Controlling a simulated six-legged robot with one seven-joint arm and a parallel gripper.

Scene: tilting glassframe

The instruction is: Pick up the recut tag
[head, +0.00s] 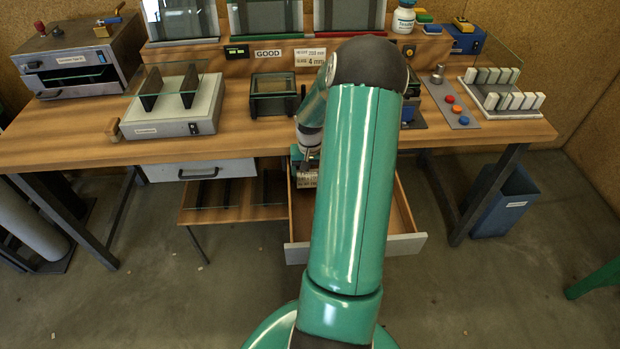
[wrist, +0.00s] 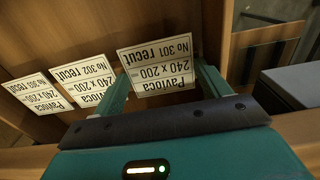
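Three white tags with upside-down print lie in a row on brown wood in the wrist view. The nearest to my gripper (wrist: 163,82) reads "Pavloca 240 x 200, No 301 recut" (wrist: 157,66). The middle tag (wrist: 90,76) reads "No 302 recut"; the left tag (wrist: 38,93) also says recut, its number hard to read. My gripper is open, its two green fingers apart, one near each side edge of the No 301 tag. I cannot tell whether they touch it. In the head view, my arm mostly hides the gripper at the open drawer (head: 403,244).
The drawer's wooden walls stand close around the gripper, below the workbench (head: 250,140). A shelf with glass panes (head: 215,195) sits left of the drawer. A blue bin (head: 503,203) stands on the right. The floor in front is mostly clear.

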